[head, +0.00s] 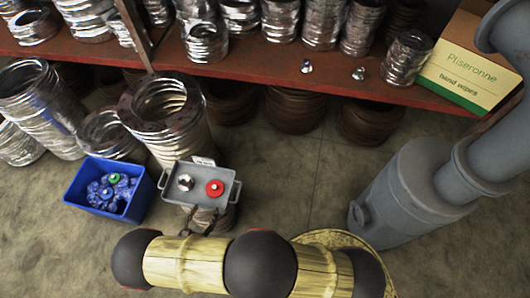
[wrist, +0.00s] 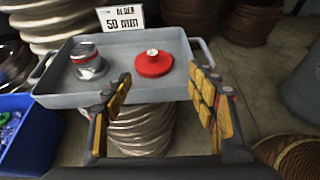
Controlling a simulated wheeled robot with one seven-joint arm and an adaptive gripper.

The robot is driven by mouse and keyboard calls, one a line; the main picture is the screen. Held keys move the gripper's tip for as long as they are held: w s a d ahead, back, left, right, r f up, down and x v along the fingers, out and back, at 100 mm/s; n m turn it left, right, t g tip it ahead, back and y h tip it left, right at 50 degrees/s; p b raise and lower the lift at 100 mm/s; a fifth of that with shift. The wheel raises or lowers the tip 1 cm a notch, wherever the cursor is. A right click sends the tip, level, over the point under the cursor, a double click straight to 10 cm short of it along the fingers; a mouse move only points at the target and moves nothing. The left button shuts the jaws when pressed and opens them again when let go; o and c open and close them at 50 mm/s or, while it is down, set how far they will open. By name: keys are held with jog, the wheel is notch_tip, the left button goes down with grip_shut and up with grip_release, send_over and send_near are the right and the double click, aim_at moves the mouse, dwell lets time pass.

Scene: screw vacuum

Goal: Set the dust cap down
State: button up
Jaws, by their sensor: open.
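A red round cap with a small silver knob (head: 214,188) lies on the right side of a small grey tray (head: 202,170). In the wrist view the red cap (wrist: 153,66) rests on the tray floor, apart from the metal fitting (wrist: 88,62) to its left. My gripper (wrist: 165,85) is open and empty, its yellow-padded fingers to either side of the cap in the picture. It appears just short of the cap. In the head view my arm hides most of the gripper, at the tray's near edge.
The tray stands on a stack of metal rings and has a "50 mm" label (wrist: 124,19) at the back. A blue bin (head: 86,206) with blue caps and one green cap stands left. A red shelf (head: 290,75) runs behind. A large grey pipe body (head: 410,190) stands right.

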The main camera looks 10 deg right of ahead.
jog(key=w+d+r+m+g+h, duration=0.1)
jog(key=w+d+r+m+g, duration=0.2)
jog(key=r, duration=0.5)
jog(key=w+d+r+m+g+h, duration=0.1)
jog(key=w+d+r+m+g, duration=0.15)
jog(key=d+r+m, duration=0.45)
jog(key=w+d+r+m+g+h, duration=0.1)
jog(key=w+d+r+m+g, duration=0.2)
jog(key=r, duration=0.7)
jog(key=s+d+r+m+g+y, duration=0.1)
jog(key=s+d+r+m+y, duration=0.3)
jog(key=d+r, duration=0.55)
jog(key=s+d+r+m+g+y, duration=0.1)
jog(key=s+d+r+m, duration=0.1)
jog(key=d+r+m, duration=0.7)
jog(key=s+d+r+m+t+y, duration=0.3)
jog(key=s+d+r+m+t, duration=0.1)
jog(key=s+r, duration=0.5)
jog(key=shift+s+r+m+y, duration=0.3)
jog(key=shift+s+r+m, duration=0.15)
jog(key=shift+s, duration=0.75)
notch_tip(320, 180, up, 4)
jog(key=p, duration=0.3)
jog(key=shift+f+p, duration=0.2)
jog(key=shift+p, duration=0.1)
